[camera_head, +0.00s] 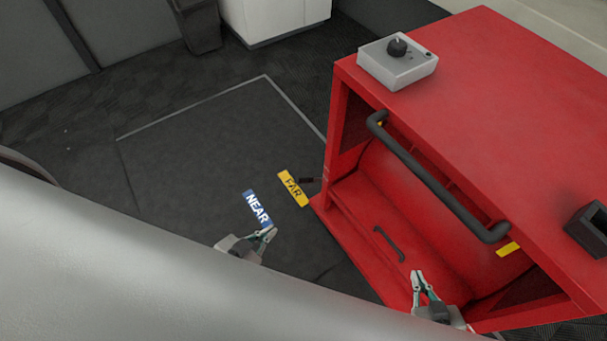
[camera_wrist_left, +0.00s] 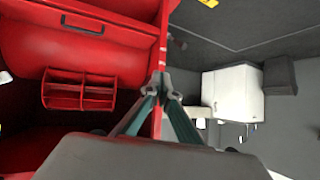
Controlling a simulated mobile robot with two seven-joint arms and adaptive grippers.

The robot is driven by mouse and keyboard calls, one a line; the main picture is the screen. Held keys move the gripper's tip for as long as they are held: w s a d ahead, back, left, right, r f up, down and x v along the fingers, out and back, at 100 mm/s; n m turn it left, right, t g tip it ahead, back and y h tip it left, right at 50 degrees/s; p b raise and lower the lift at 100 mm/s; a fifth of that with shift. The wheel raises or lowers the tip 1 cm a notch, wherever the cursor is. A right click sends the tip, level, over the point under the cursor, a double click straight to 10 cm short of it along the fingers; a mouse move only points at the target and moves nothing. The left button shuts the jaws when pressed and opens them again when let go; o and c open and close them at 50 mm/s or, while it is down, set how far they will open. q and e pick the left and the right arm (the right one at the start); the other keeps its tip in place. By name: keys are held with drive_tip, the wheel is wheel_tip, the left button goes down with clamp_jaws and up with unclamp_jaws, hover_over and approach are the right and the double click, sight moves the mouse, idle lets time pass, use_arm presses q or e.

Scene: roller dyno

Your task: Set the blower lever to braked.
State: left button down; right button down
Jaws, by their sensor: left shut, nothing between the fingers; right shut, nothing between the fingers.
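The red blower cabinet (camera_head: 480,110) stands at the right in the head view and fills the left of the left wrist view (camera_wrist_left: 80,60). A small dark lever-like part (camera_head: 309,180) sticks out at its lower left edge, beside the yellow FAR label (camera_head: 292,188). A similar dark part shows in the left wrist view (camera_wrist_left: 179,43). I cannot tell its setting. My left gripper (camera_head: 271,232) is shut and empty, near the blue NEAR label (camera_head: 257,208) in the picture and apart from the lever. My right gripper (camera_head: 418,276) is shut and empty, in front of the cabinet's lower front.
A black bar handle (camera_head: 430,175) juts from the cabinet's upper front. A grey knob box (camera_head: 398,62) and a black box (camera_head: 590,228) sit on its top. A white cabinet (camera_head: 272,18) stands at the back. The dark floor mat (camera_head: 200,150) is clear at the left.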

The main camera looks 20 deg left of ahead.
use_arm(q)
drive_tip(key=shift+d, duration=0.1)
